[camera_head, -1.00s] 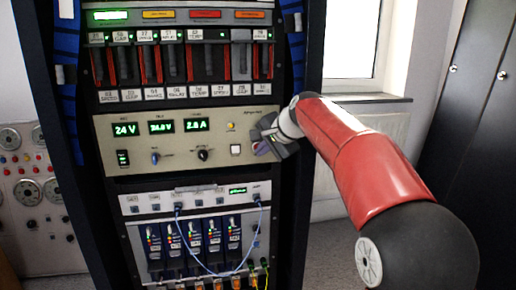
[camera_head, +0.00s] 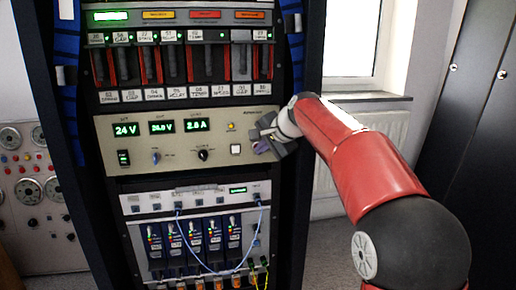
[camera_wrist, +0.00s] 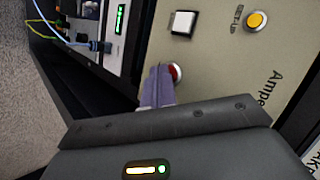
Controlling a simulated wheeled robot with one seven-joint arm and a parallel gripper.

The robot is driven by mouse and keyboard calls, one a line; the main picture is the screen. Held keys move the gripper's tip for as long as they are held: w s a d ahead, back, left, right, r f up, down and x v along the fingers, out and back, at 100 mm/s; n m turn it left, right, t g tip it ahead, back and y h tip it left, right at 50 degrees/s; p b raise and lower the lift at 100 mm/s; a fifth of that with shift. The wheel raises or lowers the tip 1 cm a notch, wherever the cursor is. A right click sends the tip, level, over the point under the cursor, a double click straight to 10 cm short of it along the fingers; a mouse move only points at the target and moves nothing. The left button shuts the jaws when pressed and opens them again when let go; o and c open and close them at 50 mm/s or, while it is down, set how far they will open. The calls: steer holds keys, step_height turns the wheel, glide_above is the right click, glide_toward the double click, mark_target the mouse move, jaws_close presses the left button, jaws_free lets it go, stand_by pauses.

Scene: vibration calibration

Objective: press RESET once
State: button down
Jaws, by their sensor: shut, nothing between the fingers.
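My gripper (camera_head: 259,147) is shut and empty at the right end of the beige power supply panel (camera_head: 140,176). In the wrist view its purple-grey fingers (camera_wrist: 159,77) point at the panel and partly cover a round red button (camera_wrist: 176,71). I cannot tell whether the fingertips touch it. A white square button (camera_wrist: 183,23) sits above the fingers in the wrist view; it also shows in the head view (camera_head: 236,150). A yellow round button (camera_wrist: 257,20) has a label that seems to read SET-UP. No label reading RESET is legible; any label by the red button is hidden.
The panel's displays (camera_head: 162,127) are lit, and a black knob (camera_head: 203,155) is left of the white button. Below is a unit with a looped blue cable (camera_head: 262,222). A window stands right of the rack.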

steer(key=shift+s+d+b, duration=0.25)
steer(key=shift+s+b, duration=0.25)
steer(key=shift+s, duration=0.25)
steer(key=s+b, duration=0.1)
steer(key=s, duration=0.1)
steer(key=s+d+b, duration=0.1)
steer(key=s, duration=0.1)
steer(key=shift+s+d+b, duration=0.15)
steer(key=shift+s+b, duration=0.25)
stand_by(0.4)
